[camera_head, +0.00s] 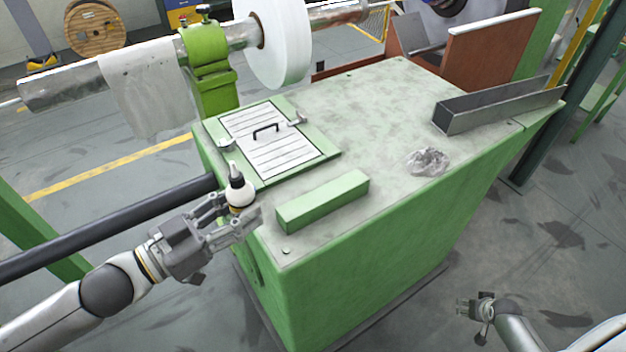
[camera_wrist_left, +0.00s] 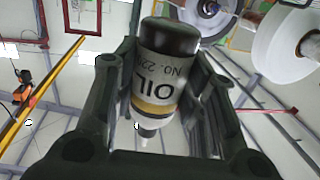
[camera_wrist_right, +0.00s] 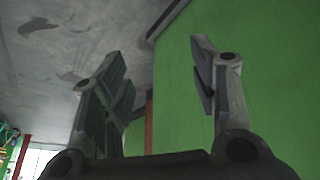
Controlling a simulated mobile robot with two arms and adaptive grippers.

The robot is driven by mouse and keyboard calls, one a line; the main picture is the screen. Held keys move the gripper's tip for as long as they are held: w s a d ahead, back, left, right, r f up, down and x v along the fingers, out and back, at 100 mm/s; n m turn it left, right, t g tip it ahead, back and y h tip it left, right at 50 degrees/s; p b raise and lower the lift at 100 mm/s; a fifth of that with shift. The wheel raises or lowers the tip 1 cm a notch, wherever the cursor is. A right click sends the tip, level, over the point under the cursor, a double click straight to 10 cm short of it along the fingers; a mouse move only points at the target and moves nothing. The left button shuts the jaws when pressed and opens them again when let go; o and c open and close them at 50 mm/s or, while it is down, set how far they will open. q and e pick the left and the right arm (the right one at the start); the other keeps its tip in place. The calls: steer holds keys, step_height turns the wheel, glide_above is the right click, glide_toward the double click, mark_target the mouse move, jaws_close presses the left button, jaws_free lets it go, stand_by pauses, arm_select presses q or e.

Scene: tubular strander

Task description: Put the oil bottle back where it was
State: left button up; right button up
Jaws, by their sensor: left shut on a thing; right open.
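The oil bottle (camera_head: 239,192) is white with a black collar and a pale pointed nozzle. It stands upright between the fingers of my left gripper (camera_head: 236,214), at the left edge of the green cabinet top. The left wrist view shows the bottle (camera_wrist_left: 165,75) upside down in the picture, with its OIL label, between both fingers. My left gripper is shut on it. Whether the bottle's base touches the cabinet is hidden by the fingers. My right gripper (camera_head: 476,308) is open and empty, low beside the cabinet's right side; its spread fingers show in the right wrist view (camera_wrist_right: 165,90).
The green cabinet top (camera_head: 385,120) holds a slatted hatch with a black handle (camera_head: 265,130), a green block (camera_head: 322,201), a crumpled clear wrap (camera_head: 428,161) and a grey metal channel (camera_head: 495,103). A green roller stand (camera_head: 208,70) rises behind. The top's middle is mostly clear.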

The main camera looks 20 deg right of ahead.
steer(key=w+d+r+m+t, duration=0.1)
steer(key=w+d+r, duration=0.35)
steer(key=r, duration=0.35)
steer(key=w+d+r+t, duration=0.2)
steer(key=w+d+r, duration=0.25)
steer(key=r, duration=0.45)
steer(key=w+d+r+m+t, duration=0.1)
steer(key=w+d+r, duration=0.35)
steer(key=r, duration=0.35)
steer(key=w+a+r+n+t+y, duration=0.1)
steer(key=w+a+r+t, duration=0.2)
steer(key=r, duration=0.8)
steer(key=w+a+r+n+t, duration=0.15)
steer(key=w+r, duration=0.35)
steer(key=r, duration=0.5)
steer(key=w+a+r+n+t+y, duration=0.1)
steer(key=w+a+r+n+y, duration=0.2)
steer(key=a, duration=0.7)
steer(key=n+g+y, duration=0.5)
steer(key=n+y, duration=0.9)
steer(key=y, duration=0.1)
glide_toward(237, 172)
steer(key=x, duration=1)
steer(key=shift+w+a, duration=0.2)
steer(key=shift+a, duration=0.05)
